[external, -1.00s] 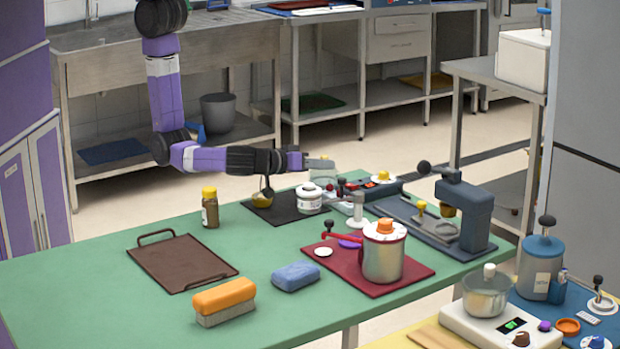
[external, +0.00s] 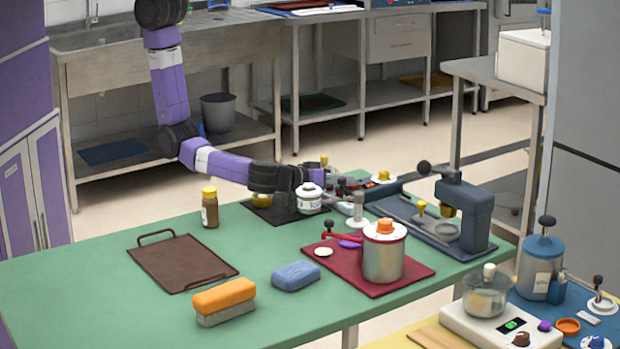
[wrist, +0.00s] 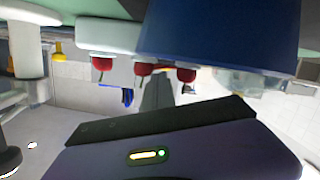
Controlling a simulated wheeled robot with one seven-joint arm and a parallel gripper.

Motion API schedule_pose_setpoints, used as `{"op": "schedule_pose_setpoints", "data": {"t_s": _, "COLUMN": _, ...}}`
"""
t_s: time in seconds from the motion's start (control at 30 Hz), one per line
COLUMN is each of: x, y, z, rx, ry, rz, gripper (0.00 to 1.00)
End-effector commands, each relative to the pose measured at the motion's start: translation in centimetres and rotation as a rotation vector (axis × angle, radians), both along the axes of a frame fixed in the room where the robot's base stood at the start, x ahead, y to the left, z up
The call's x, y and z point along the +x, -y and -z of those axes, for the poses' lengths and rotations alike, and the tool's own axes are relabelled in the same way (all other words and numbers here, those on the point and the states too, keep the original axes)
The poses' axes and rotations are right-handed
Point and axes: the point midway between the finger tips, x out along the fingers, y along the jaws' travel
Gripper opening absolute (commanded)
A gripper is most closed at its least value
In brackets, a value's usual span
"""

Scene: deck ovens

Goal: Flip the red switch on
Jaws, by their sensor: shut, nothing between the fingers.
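In the wrist view, which looks upside down, three red switch-like parts with thin levers show in a row: left (wrist: 103,65), middle (wrist: 143,70) and right (wrist: 187,73). I cannot tell their on or off positions. My gripper (wrist: 157,82) is shut and empty, its grey fingers between the middle and right red parts in the picture; contact cannot be told. In the external view my gripper (external: 326,170) is low over the back of the green table, behind the white jar (external: 309,198). The small red parts there are mostly hidden or too small to read.
A white stand (external: 357,210) and a dark press (external: 465,215) are close on the right. A steel pot (external: 383,258) stands on a red board in front. A brown tray (external: 180,262), blue sponge (external: 295,275) and orange brush (external: 224,298) lie farther forward.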

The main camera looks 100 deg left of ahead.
Motion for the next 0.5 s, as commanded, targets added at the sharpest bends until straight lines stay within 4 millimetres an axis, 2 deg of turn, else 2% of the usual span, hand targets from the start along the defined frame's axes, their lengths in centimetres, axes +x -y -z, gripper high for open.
{"op": "schedule_pose_setpoints", "data": {"t_s": 0.23, "x": 0.27, "y": 0.26, "z": 0.93, "rx": 0.051, "ry": -0.049, "rz": 0.001, "gripper": 0.00}}
{"op": "schedule_pose_setpoints", "data": {"t_s": 0.5, "x": 0.16, "y": 0.19, "z": 0.47, "rx": 0.057, "ry": -0.058, "rz": 0.000, "gripper": 0.00}}
